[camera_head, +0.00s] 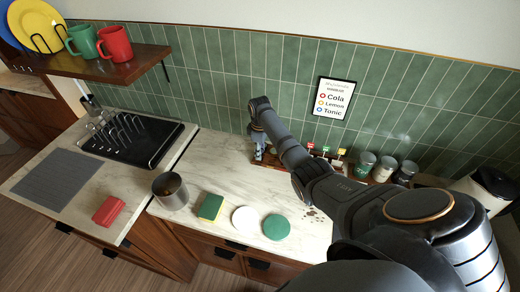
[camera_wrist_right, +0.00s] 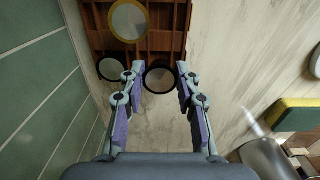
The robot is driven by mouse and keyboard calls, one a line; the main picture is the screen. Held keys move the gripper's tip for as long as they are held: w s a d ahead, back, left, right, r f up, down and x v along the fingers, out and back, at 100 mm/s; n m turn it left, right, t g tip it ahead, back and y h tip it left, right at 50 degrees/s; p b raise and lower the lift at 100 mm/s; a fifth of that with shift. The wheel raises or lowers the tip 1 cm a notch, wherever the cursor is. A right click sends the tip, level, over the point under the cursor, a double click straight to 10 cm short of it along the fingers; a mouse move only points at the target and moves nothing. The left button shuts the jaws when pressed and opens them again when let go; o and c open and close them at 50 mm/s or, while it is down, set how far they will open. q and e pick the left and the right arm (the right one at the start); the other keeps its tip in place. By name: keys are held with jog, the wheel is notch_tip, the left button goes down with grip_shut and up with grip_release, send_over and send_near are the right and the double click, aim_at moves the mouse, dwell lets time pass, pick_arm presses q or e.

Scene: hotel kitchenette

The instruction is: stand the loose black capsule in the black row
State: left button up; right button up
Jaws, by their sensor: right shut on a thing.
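My right gripper (camera_wrist_right: 160,72) points down at the counter by the tiled wall. Its fingers are closed around a black-rimmed capsule (camera_wrist_right: 159,80) with a pale top, seen from above in the right wrist view. The capsule is at the near edge of a wooden rack (camera_wrist_right: 170,28); I cannot tell whether it touches the rack. Another black-rimmed capsule (camera_wrist_right: 112,70) is left of the fingers, and a gold-rimmed capsule (camera_wrist_right: 128,21) is beyond. In the head view the right gripper (camera_head: 258,153) is small, and my right arm hides much of the rack. My left gripper is not in view.
A metal cup (camera_head: 170,191), a yellow-green sponge (camera_head: 210,207), a white disc (camera_head: 245,220) and a green disc (camera_head: 276,227) stand along the counter's front. Jars (camera_head: 384,168) line the wall at right. A dish rack (camera_head: 130,138) is at left. Marble between is mostly clear.

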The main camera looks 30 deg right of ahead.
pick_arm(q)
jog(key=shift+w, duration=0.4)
pick_arm(e)
jog(key=shift+f, duration=0.1)
pick_arm(q)
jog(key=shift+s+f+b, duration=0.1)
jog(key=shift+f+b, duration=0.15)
jog(key=shift+b, duration=0.15)
pick_arm(e)
jog(key=shift+f, duration=0.65)
jog(key=o, duration=0.7)
jog(key=shift+r, duration=0.1)
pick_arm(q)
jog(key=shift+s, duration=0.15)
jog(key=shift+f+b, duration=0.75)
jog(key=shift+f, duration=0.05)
pick_arm(e)
notch_tip(320, 180, up, 13)
jog(key=shift+r, duration=0.1)
